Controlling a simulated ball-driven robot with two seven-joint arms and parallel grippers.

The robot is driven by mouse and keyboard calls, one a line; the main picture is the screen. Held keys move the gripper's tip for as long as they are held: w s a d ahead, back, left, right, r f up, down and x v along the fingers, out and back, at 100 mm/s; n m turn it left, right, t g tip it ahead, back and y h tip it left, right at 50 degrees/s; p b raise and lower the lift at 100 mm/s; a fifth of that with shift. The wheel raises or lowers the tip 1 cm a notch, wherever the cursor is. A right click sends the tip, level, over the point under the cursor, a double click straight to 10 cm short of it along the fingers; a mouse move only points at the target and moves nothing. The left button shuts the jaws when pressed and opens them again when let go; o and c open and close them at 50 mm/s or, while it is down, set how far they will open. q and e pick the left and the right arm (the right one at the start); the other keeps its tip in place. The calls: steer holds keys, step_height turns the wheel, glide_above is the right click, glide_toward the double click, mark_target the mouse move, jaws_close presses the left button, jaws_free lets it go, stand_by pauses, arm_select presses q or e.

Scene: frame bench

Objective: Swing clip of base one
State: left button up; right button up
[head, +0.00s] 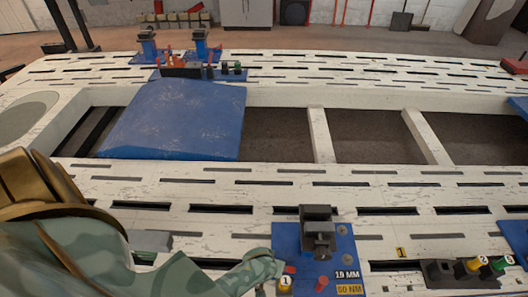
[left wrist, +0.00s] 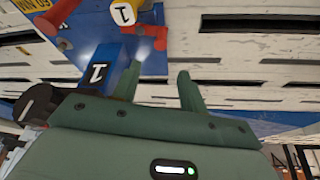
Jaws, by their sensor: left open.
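The blue base (head: 290,238) at front centre carries a dark clamp block (head: 317,222), a yellow knob marked 1 (head: 285,283), red pegs (head: 321,283) and labels reading 19 MM and 50 NM. I cannot tell which part is the clip. My left gripper (head: 268,268) is at the base's left edge, beside the yellow knob. In the left wrist view its green fingers (left wrist: 158,88) are apart with nothing visibly held between them. The knob (left wrist: 125,14) and red pegs (left wrist: 152,36) show beyond. A blue piece marked 1 (left wrist: 97,72) is beside the left finger.
The white slotted bench (head: 190,190) has open gaps between its beams. A blue panel (head: 175,115) lies across the left gap. A dark holder with yellow and green knobs (head: 462,272) is at front right. More blue bases (head: 180,55) stand at the far side.

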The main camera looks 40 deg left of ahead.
arm_select(q)
steer(key=p+v, duration=0.1)
steer(key=v, duration=0.2)
steer(key=shift+f, duration=0.1)
stand_by(0.4)
